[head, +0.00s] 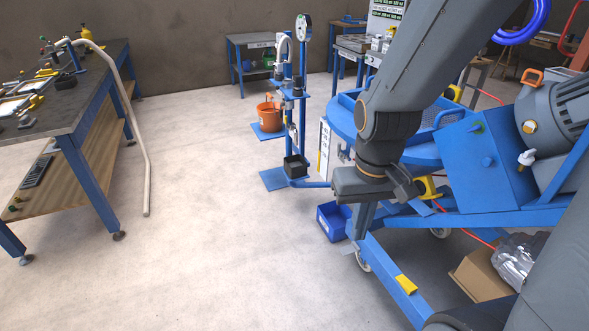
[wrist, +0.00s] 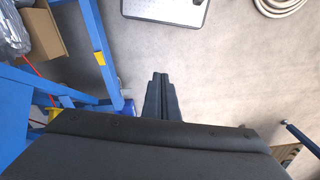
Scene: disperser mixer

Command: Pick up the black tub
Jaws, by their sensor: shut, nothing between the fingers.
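The black tub (head: 295,166) is a small, dark, square container. In the head view it stands upright, low on a blue stand near the picture's middle, left of my arm. It is not recognisable in the wrist view. My gripper (wrist: 160,78) shows in the wrist view with its two dark fingers together, nothing between them, over bare floor. In the head view the end of my arm is to the right of the tub and nearer the camera, clear of it.
An orange bucket (head: 269,115) stands behind the tub. A blue bin (head: 333,221) is on the floor, nearer the camera. The blue mixer frame (head: 385,275) and a cardboard box (head: 480,276) are at right. A workbench (head: 75,105) is at left. The floor between is clear.

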